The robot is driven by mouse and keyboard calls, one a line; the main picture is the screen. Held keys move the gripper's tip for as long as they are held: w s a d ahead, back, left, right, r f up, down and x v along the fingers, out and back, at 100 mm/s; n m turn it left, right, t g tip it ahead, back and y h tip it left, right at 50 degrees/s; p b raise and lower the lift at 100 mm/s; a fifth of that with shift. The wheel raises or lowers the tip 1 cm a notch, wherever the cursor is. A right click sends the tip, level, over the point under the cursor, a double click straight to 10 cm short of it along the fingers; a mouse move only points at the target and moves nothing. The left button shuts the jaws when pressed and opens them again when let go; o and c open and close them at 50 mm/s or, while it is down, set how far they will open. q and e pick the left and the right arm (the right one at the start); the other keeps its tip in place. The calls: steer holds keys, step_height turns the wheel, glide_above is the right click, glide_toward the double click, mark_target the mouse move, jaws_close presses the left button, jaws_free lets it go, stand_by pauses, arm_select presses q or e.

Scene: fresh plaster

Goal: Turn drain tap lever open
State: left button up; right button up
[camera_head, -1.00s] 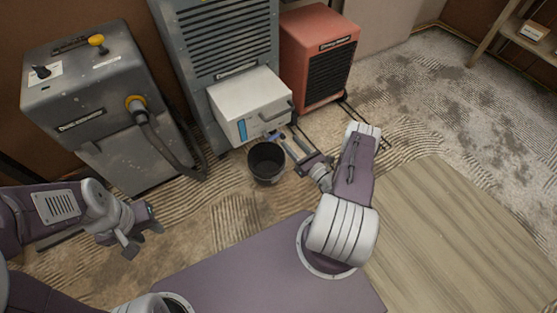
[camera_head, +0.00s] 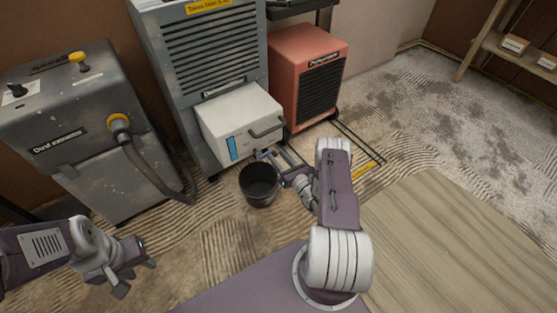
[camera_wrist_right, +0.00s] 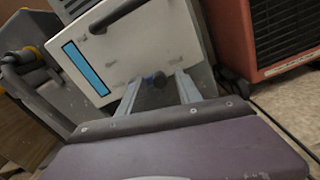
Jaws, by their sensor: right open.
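The drain tap (camera_wrist_right: 155,80), a small dark knob with a blue part, sits low on the front of the white tank (camera_head: 240,122) of the grey dehumidifier. In the right wrist view it lies between the two fingers of my open right gripper (camera_wrist_right: 157,90); I cannot tell whether they touch it. In the head view my right gripper (camera_head: 274,156) reaches under the tank's front edge, where the lever is too small to make out. My left gripper (camera_head: 136,275) is open and empty at the lower left, far from the tap.
A black bucket (camera_head: 259,187) stands on the floor below the tank. A grey dust extractor (camera_head: 75,110) with a hose stands left, and a red machine (camera_head: 302,70) stands right. Wooden boards (camera_head: 450,240) lie at right. The tank has a dark handle (camera_wrist_right: 115,14).

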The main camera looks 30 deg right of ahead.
jaws_close()
steer(key=shift+r, duration=0.1)
steer(key=a+r+n+p, duration=0.5)
steer(key=n+p, duration=0.7)
steer(key=n, duration=0.5)
steer(key=shift+s+a+n+p, duration=0.15)
steer(key=shift+s+n+p, duration=0.1)
steer(key=shift+n+p, duration=0.15)
stand_by(0.3)
jaws_free()
